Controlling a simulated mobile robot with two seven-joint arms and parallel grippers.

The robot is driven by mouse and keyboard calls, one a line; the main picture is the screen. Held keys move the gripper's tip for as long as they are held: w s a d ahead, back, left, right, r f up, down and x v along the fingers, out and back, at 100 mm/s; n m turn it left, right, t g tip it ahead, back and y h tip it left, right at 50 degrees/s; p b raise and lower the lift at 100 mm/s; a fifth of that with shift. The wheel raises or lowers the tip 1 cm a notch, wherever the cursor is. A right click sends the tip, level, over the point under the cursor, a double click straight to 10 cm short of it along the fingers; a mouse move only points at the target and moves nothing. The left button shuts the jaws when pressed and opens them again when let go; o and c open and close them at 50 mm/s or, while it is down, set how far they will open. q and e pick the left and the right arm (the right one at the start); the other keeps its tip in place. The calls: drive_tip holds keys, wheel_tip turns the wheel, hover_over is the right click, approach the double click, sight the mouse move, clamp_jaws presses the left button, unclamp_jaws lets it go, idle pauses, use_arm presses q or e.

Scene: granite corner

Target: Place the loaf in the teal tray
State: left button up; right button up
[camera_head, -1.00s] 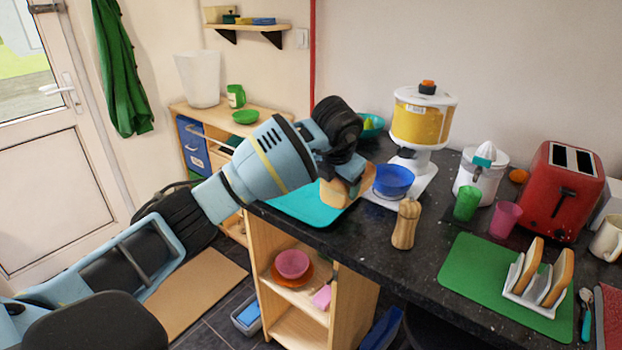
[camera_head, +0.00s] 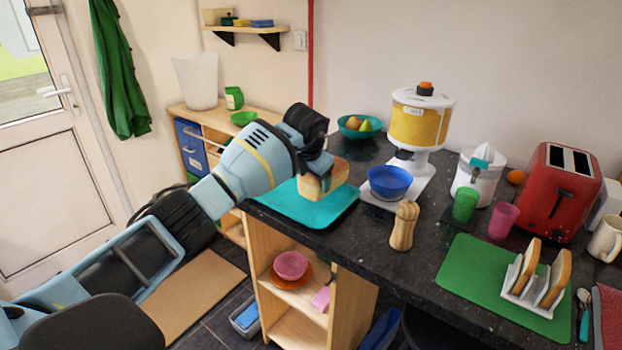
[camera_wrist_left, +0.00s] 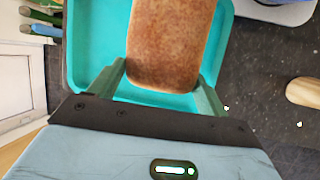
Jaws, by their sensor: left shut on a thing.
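The loaf (camera_head: 324,180) is brown on top with paler sides. It is between the fingers of my left gripper (camera_head: 318,172), which is shut on it. In the head view the loaf is over the teal tray (camera_head: 337,216), which lies at the left end of the dark counter. In the left wrist view the loaf (camera_wrist_left: 172,45) covers the middle of the tray (camera_wrist_left: 88,50), with the fingers (camera_wrist_left: 160,92) at its sides. I cannot tell whether the loaf's underside touches the tray. My right gripper is not in view.
A blue bowl (camera_head: 390,183) on a white dispenser base stands right of the tray. A wooden mill (camera_head: 404,226) is near the front edge. A teal fruit bowl (camera_head: 359,127) stands behind. A green mat (camera_head: 478,262) with a toast rack lies further right.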

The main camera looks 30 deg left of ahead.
use_arm(q)
drive_tip(key=shift+f, duration=0.5)
drive_tip(key=shift+f, duration=0.2)
drive_tip(key=o, duration=1.1)
